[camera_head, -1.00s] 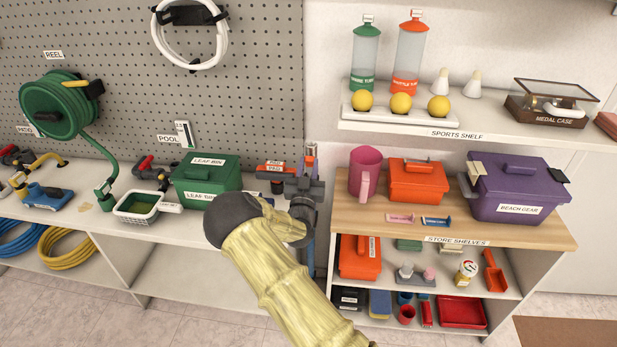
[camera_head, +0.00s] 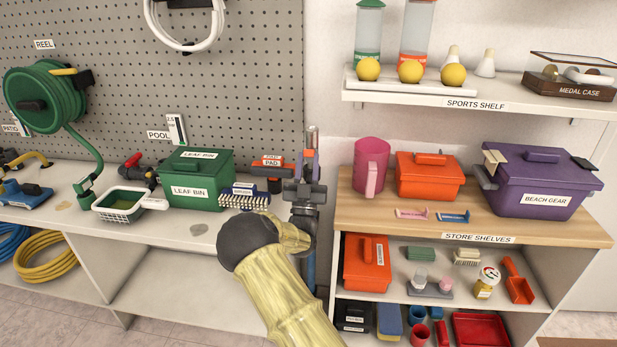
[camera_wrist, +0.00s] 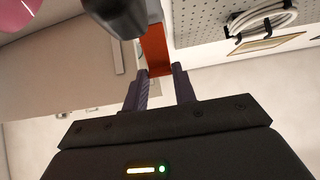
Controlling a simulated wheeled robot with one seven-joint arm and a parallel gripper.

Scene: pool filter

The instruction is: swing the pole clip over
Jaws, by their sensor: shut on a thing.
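The pole clip shows as an orange bar (camera_wrist: 155,48) in the wrist view, beside a dark rounded part at the top. In the head view its orange piece (camera_head: 308,156) stands upright by the pegboard's right edge. My gripper (camera_head: 308,170) points upward there. In the wrist view my gripper's two fingers (camera_wrist: 162,78) lie on either side of the orange bar's end, shut on it. A blue upright pole (camera_head: 308,262) shows below my gripper, partly hidden by my forearm.
Left of my gripper are an orange-and-dark item labelled PAD (camera_head: 270,170), a brush (camera_head: 245,200) and the green leaf bin (camera_head: 197,178).

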